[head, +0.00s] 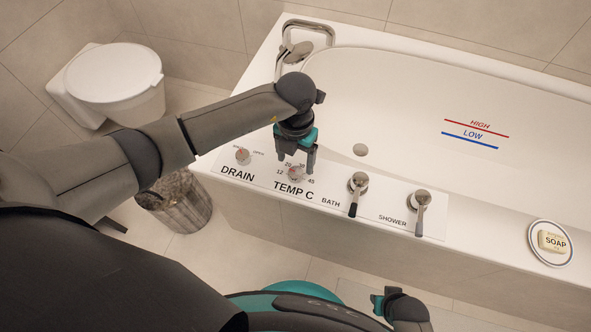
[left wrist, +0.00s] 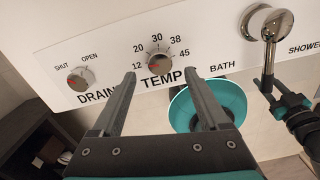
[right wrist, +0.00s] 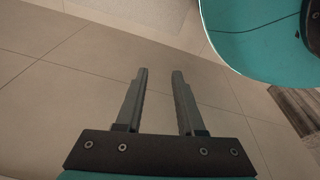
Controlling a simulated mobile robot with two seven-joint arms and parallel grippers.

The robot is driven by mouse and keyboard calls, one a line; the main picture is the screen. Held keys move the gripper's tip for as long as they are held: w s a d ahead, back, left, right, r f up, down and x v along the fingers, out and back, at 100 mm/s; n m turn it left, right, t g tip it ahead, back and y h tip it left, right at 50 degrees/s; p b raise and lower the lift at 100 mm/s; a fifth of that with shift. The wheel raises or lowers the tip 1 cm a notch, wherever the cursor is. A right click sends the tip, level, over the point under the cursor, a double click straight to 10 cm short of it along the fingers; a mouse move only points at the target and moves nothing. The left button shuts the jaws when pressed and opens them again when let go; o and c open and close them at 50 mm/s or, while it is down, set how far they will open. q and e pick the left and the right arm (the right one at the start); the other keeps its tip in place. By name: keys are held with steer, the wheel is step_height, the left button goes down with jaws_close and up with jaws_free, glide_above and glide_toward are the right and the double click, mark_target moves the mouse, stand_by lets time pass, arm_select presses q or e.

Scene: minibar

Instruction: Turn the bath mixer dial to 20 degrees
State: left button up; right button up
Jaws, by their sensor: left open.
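The bath mixer dial, a small silver knob marked TEMP C, sits on the white panel at the tub's edge in the head view (head: 295,174) and the left wrist view (left wrist: 158,59). Numbers 12, 20, 30, 38 and 45 arc around it. A red mark shows on its lower left part, towards the 12 side; its exact reading is hard to tell. My left gripper (head: 296,164) is open over the dial. In the left wrist view, its fingertips (left wrist: 160,75) lie either side of the dial, apart from it. My right gripper (right wrist: 160,72) is open and empty above the floor.
The drain knob (head: 243,156) is left of the dial; the bath lever (head: 357,188) and shower lever (head: 421,205) are to its right. A faucet (head: 297,50), toilet (head: 115,75), bin (head: 180,203) and soap dish (head: 534,258) stand around. The tub (head: 400,110) looks empty.

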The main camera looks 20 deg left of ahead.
mark_target(295, 172)
arm_select(q)
step_height(295, 172, down, 3)
steer(key=shift+r+b, duration=0.1)
steer(key=shift+b, duration=0.45)
steer(key=shift+f+b, duration=0.45)
steer(key=shift+f, duration=0.6)
arm_select(e)
steer(key=shift+w+a+r, duration=0.3)
steer(key=shift+w+r, duration=0.05)
steer(key=shift+r, duration=0.3)
steer(key=shift+w+a+r, duration=0.3)
steer(key=shift+a+r, duration=0.05)
steer(key=shift+r, duration=0.35)
steer(key=shift+w+a+r, duration=0.3)
steer(key=shift+w+r, duration=0.05)
steer(key=shift+r, duration=0.3)
arm_select(q)
jaws_close()
